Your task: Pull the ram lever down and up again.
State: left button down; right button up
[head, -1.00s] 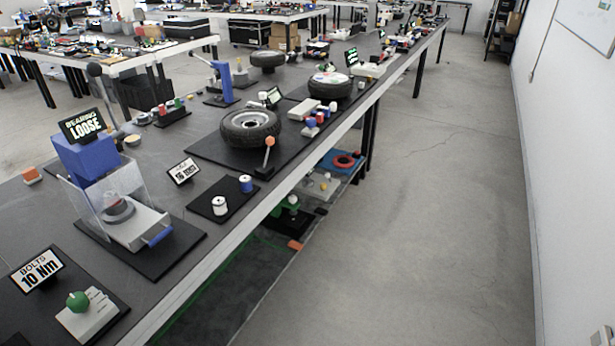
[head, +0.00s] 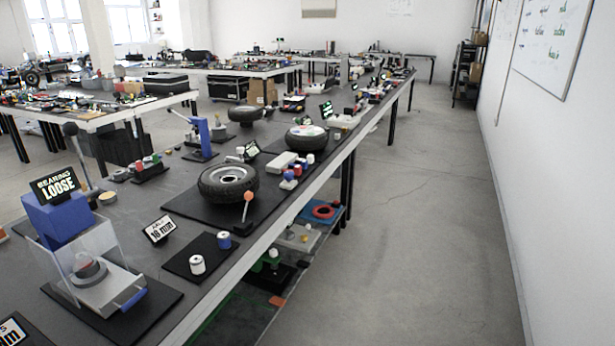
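A blue press (head: 58,222) stands at the near left of the long dark table. Neither of my grippers is in view.
Open concrete floor (head: 400,220) lies right of the table, up to a white wall (head: 545,200).

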aim_at(70, 129)
jog(key=u, duration=1.3)
